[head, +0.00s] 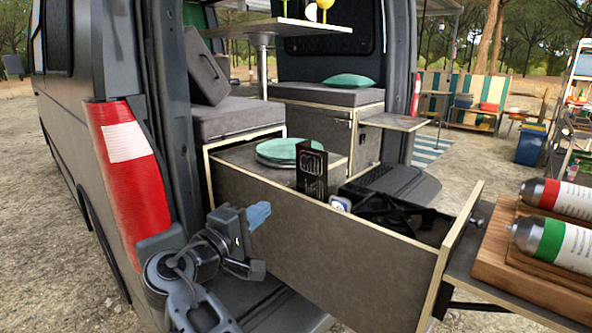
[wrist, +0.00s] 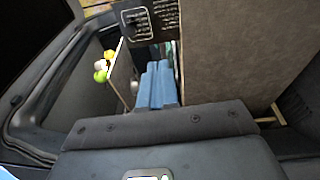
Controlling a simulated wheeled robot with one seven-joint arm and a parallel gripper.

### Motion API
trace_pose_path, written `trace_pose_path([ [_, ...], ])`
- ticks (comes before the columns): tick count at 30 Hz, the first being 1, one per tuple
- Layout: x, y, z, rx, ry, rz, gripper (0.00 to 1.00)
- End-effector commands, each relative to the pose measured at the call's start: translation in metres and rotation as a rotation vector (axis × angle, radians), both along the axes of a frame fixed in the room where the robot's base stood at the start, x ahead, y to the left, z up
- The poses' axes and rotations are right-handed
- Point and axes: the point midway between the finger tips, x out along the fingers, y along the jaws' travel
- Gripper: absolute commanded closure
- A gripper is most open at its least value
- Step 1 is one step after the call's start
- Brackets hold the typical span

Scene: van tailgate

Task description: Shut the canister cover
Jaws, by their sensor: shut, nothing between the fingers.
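My gripper (head: 259,214) is shut and empty, its blue fingers beside the left outer side of the pulled-out drawer (head: 330,245). Its fingers also show in the wrist view (wrist: 157,85). Two canisters lie on a wooden holder at the right edge of the head view: one with a red band (head: 560,197), one with a green band (head: 553,238). A black panel with white print (head: 312,172) stands upright at the drawer; it also shows in the wrist view (wrist: 150,20). I cannot tell which part is the canister cover. No contact between gripper and panel shows.
Green plates (head: 290,151) sit on the surface behind the panel. Dark items and straps (head: 395,212) lie in the drawer. The van's red tail light (head: 130,165) and rear pillar are close to my arm. Gravel ground lies open at the left.

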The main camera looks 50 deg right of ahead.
Motion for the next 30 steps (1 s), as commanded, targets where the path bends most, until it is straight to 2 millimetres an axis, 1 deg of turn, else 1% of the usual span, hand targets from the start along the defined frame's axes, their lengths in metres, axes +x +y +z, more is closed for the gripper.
trace_pose_path([
  [1,0.004,0.005,0.016,-0.005,-0.011,-0.040,1.00],
  [4,0.006,0.010,0.037,-0.014,-0.019,-0.101,1.00],
  [6,0.006,0.013,0.046,-0.019,-0.022,-0.128,1.00],
  [8,0.006,0.013,0.049,-0.019,-0.023,-0.141,1.00],
  [11,0.006,0.007,0.052,-0.020,-0.023,-0.150,1.00],
  [14,0.007,-0.006,0.053,-0.020,-0.023,-0.151,1.00],
  [24,0.012,-0.072,0.058,-0.019,-0.024,-0.149,1.00],
  [30,0.015,-0.104,0.059,-0.020,-0.024,-0.147,1.00],
])
